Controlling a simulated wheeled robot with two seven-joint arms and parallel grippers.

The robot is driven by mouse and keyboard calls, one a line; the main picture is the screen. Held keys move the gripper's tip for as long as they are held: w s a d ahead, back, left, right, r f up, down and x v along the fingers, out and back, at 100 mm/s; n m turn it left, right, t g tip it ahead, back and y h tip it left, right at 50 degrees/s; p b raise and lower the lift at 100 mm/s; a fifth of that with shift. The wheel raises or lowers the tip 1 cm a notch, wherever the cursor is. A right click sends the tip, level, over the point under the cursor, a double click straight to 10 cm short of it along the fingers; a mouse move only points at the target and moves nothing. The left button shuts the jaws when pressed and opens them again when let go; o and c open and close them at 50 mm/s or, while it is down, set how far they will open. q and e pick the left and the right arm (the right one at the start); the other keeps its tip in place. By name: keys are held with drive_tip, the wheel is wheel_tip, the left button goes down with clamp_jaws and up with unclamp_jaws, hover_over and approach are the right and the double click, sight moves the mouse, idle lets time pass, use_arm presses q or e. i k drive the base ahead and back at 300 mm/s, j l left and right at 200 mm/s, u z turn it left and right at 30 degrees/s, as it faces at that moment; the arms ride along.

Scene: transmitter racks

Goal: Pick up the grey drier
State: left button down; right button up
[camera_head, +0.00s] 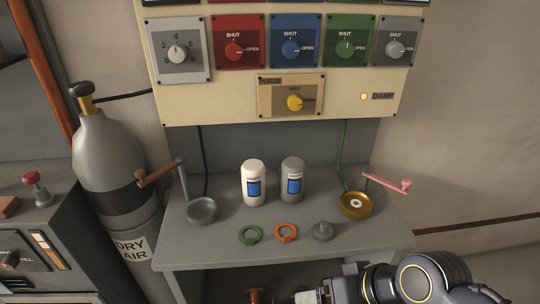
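The grey drier (292,181) is an upright grey canister with a blue window on its front, standing toward the back of the grey bench (200,248). A similar white canister (254,183) stands close to its left. My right gripper (308,296) comes in from the lower right, in front of and below the bench's front edge, well apart from the drier. Its fingertips are cut by the bottom edge, so its opening is unclear. My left gripper is out of view.
A grey cup with a crank arm (202,211) stands left; a brass cup (356,205) with a pink-handled crank stands right. A green ring (250,234), an orange ring (286,232) and a grey knob (323,231) lie in front. The valve panel (220,100) overhangs behind.

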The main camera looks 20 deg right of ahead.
sight(292, 169)
drive_tip(key=i+l, duration=0.35)
drive_tip(key=l, duration=0.3)
drive_tip(key=i+l+u, duration=0.1)
drive_tip(key=i+l, duration=0.1)
drive_tip(key=l, duration=0.1)
